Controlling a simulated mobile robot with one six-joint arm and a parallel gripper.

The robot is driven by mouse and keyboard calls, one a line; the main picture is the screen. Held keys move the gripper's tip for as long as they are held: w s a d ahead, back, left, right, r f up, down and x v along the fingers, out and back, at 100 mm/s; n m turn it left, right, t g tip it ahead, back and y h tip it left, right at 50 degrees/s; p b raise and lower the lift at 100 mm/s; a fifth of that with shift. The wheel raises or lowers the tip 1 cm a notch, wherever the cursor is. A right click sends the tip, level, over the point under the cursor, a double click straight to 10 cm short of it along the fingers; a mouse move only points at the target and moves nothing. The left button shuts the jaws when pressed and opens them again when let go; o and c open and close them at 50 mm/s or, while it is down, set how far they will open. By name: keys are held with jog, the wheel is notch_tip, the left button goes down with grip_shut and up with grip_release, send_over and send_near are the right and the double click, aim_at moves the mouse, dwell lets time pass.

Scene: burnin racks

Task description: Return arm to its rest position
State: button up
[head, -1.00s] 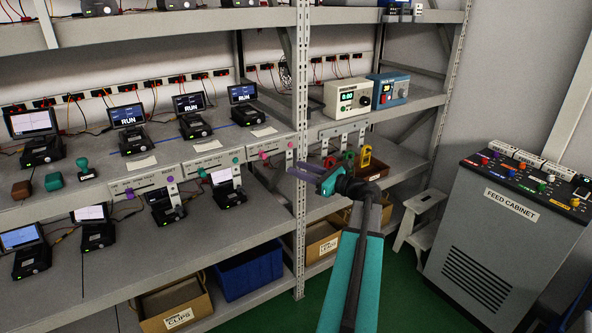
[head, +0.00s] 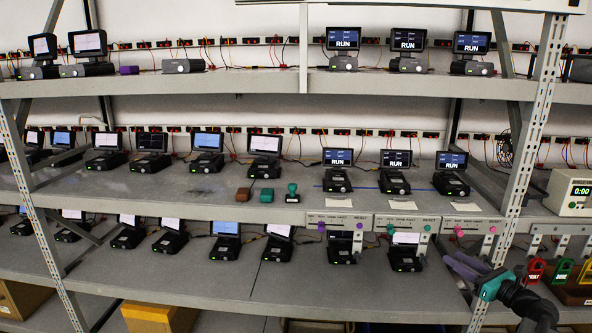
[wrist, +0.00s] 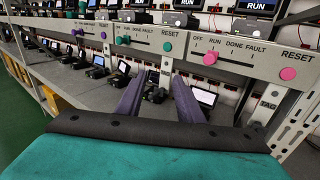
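My gripper (head: 462,266) shows at the lower right of the head view, in front of the rack's right post. Its two purple fingers point up and to the left. In the wrist view my gripper (wrist: 158,97) has its fingers spread apart with nothing between them. The control strips with RESET knobs lie beyond the fingertips, apart from them. My teal and black arm enters from the bottom right of the head view.
A metal rack (head: 535,110) holds several small screen units on its shelves. Red, green and yellow padlocks (head: 536,270) hang at the right. A yellow bin (head: 150,316) stands low at left. The rack posts and shelf edges are close to my gripper.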

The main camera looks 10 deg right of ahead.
jog(key=w+a+f+n+g+y, duration=0.1)
jog(key=w+a+f+g+y, duration=0.15)
jog(key=a+f, duration=0.5)
jog(key=w+a+f+n+g+y, duration=0.1)
jog(key=w+a+f, duration=0.25)
jog(key=a, duration=0.65)
jog(key=w+a+f+n+g+y, duration=0.1)
jog(key=w+a+f+y, duration=0.15)
jog(key=a+f, duration=0.45)
jog(key=s+a+f+n+g, duration=0.35)
jog(key=a+f, duration=0.45)
jog(key=a, duration=0.4)
jog(key=s+a+f+n+g, duration=0.2)
jog(key=s+a+f+g, duration=0.2)
jog(key=a+f, duration=0.6)
jog(key=s+a+f+n+g+h, duration=0.2)
jog(key=s+a+f+n+g, duration=0.3)
jog(key=s, duration=0.6)
jog(key=s+a+f+n+g+h, duration=0.1)
jog(key=s+a+f+n+g, duration=0.2)
jog(key=s+a+f+n, duration=0.45)
jog(key=s+d+f+n+g+h, duration=0.3)
jog(key=s+d+n+h, duration=0.4)
jog(key=s+d+n, duration=0.4)
jog(key=s+f+n, duration=0.1)
jog(key=s+n, duration=0.1)
jog(key=s, duration=0.1)
jog(key=shift+s, duration=0.15)
